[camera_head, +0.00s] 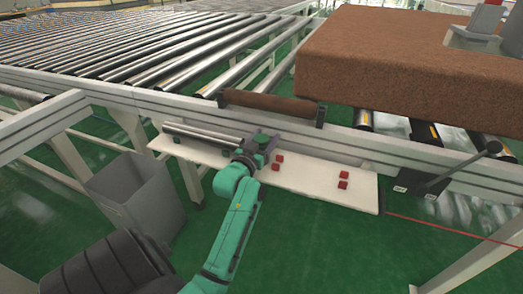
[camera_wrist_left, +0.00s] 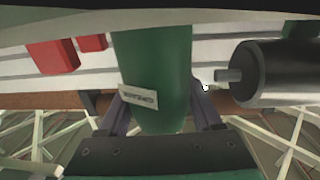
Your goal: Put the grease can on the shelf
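The grease can is a dark green cylinder with a small white label (camera_wrist_left: 153,60). In the left wrist view it stands between the two fingers of my left gripper (camera_wrist_left: 160,117), which press against its sides. In the head view my left gripper (camera_head: 256,150) is over the middle of the white shelf (camera_head: 308,183), and the can is mostly hidden there. I cannot tell whether the can's base touches the shelf. My right gripper is not in view.
Several red blocks (camera_head: 343,180) stand on the shelf right of the gripper. Metal rollers (camera_head: 200,136) lie on its left part. A brown roller (camera_head: 268,104) and the conveyor frame (camera_head: 350,140) run behind. A grey bin (camera_head: 140,195) stands at left. The shelf's front middle is bare.

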